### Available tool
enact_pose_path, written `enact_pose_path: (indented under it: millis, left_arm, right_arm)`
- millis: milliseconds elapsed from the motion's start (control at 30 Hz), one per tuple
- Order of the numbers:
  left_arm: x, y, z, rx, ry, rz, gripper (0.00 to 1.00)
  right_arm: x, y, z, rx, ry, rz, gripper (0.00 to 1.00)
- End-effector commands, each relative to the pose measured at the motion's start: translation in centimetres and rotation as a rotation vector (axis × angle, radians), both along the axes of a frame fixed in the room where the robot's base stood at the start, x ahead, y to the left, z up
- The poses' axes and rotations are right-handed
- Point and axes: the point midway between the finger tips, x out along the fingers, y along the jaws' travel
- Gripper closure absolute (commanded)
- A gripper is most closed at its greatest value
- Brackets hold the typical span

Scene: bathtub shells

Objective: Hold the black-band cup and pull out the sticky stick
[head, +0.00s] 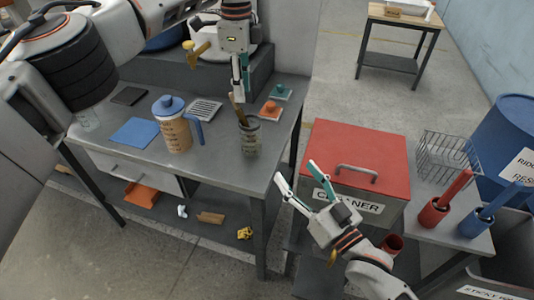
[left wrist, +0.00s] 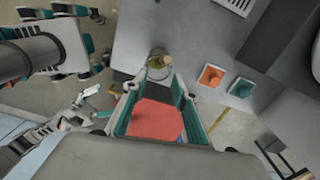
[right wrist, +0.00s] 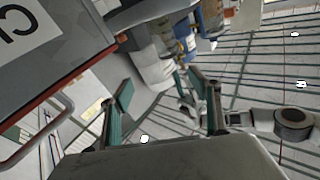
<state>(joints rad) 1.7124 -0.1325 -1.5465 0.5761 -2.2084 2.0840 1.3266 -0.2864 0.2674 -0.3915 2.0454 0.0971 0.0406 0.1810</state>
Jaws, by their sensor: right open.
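A clear glass cup (head: 250,142) stands upright near the front right corner of the grey workbench. A brown stick (head: 237,110) leans up out of it. A dark band around the cup is too small to make out surely. My left gripper (head: 241,90) points down just above the cup, near the stick's top. In the left wrist view its fingers are apart, with the cup (left wrist: 158,64) just beyond the fingertips; I see nothing held. My right gripper (head: 300,178) is open and empty in front of the red-lided box, right of the cup and apart from it.
A blue-lidded pitcher (head: 175,136) stands left of the cup. The red-lidded CLEANER box (head: 355,145) stands right, beside a wire basket (head: 448,156) and red and blue holders.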

Motion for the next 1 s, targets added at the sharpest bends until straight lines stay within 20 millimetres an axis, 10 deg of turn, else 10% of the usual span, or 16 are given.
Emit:
enact_pose_path:
  millis: [300, 1000]
  left_arm:
    - [0.0, 0.0, 0.0, 0.000, 0.000, 0.000, 0.72]
    - [0.0, 0.0, 0.0, 0.000, 0.000, 0.000, 0.72]
  right_arm:
    - [7.5, 5.6, -1.4, -0.154, 0.025, 0.060, 0.38]
    - [14.6, 10.0, -1.8, -0.217, 0.036, 0.070, 0.38]
